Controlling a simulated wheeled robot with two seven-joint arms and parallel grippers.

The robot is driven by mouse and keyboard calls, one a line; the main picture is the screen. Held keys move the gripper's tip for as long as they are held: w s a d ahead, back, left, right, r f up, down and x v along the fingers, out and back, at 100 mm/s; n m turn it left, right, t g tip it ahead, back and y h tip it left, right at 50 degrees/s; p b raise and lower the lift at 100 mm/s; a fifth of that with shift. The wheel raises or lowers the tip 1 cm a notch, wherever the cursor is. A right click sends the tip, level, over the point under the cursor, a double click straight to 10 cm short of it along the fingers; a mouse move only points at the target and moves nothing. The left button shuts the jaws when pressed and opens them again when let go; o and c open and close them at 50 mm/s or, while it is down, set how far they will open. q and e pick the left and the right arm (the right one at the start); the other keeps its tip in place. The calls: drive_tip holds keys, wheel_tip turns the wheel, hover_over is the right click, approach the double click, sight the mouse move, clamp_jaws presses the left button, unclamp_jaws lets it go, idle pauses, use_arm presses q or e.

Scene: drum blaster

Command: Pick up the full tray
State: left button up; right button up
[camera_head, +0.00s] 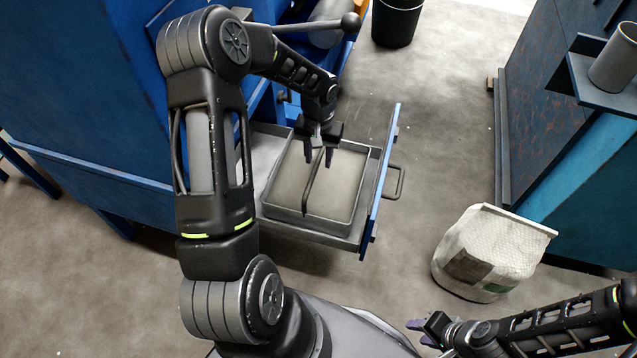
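The grey metal tray (340,211) sits in the pulled-out drawer (366,222) of the blue machine. It is filled with pale grainy material and has a dark handle (310,196) arching across its middle. My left gripper (318,160) reaches down over the tray, with its two fingers apart on either side of the handle's far end. I cannot tell whether the fingers touch the handle. My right gripper (415,332) is low at the bottom of the view, far from the tray, with its fingers apart and nothing between them.
The drawer's blue front has a handle (396,182) on its outer side. A white sack (490,250) stands on the floor to the right. A black bin (396,22) stands at the back. A blue cabinet (560,110) with a grey cup (614,62) on its shelf is at the right.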

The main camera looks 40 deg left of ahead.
use_arm(q)
wheel_tip(320, 180, down, 5)
drive_tip(key=shift+w+a+f+b, duration=0.1)
drive_tip(key=shift+w+a+b, duration=0.05)
drive_tip(key=shift+b, duration=0.5)
idle(0.4)
clamp_jaws()
idle(1.0)
idle(0.3)
